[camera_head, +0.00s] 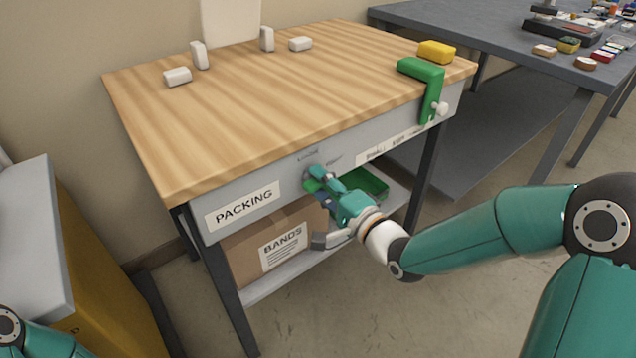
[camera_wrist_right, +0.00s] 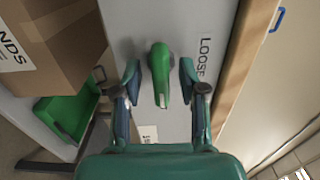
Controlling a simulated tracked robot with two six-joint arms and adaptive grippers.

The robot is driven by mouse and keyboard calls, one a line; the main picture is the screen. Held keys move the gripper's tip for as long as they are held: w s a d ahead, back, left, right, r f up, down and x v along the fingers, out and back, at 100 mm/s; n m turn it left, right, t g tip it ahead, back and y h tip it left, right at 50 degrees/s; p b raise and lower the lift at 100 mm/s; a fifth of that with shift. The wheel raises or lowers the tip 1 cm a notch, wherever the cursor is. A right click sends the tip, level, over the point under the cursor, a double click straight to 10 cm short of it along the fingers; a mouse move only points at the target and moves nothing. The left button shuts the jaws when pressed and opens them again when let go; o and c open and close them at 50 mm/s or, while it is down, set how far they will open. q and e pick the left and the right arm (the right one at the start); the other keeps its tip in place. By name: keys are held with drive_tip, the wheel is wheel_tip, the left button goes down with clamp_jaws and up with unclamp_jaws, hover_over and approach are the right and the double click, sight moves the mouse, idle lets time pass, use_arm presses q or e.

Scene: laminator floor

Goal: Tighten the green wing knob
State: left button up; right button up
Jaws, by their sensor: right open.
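The green wing knob (camera_wrist_right: 160,72) is on the grey front panel of the packing table, beside the printed word LOOSE. In the head view the knob (camera_head: 313,186) is mostly hidden by my right gripper (camera_head: 319,184). In the right wrist view my right gripper (camera_wrist_right: 160,80) is open, with one finger on each side of the knob. Gaps show between both fingers and the knob in that view. The knob's long wing runs along the picture's vertical, between the fingers. Only a piece of my left arm shows at the lower left of the head view; its gripper is out of view.
The wooden tabletop (camera_head: 260,95) lies above the panel. A green clamp bracket (camera_head: 425,78) hangs over its right corner, near a yellow block (camera_head: 436,51). Below are a BANDS carton (camera_head: 255,246) and a green bin (camera_head: 368,182). A grey table (camera_head: 480,28) stands behind.

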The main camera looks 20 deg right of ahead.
drive_tip(key=v, duration=0.7)
idle(0.4)
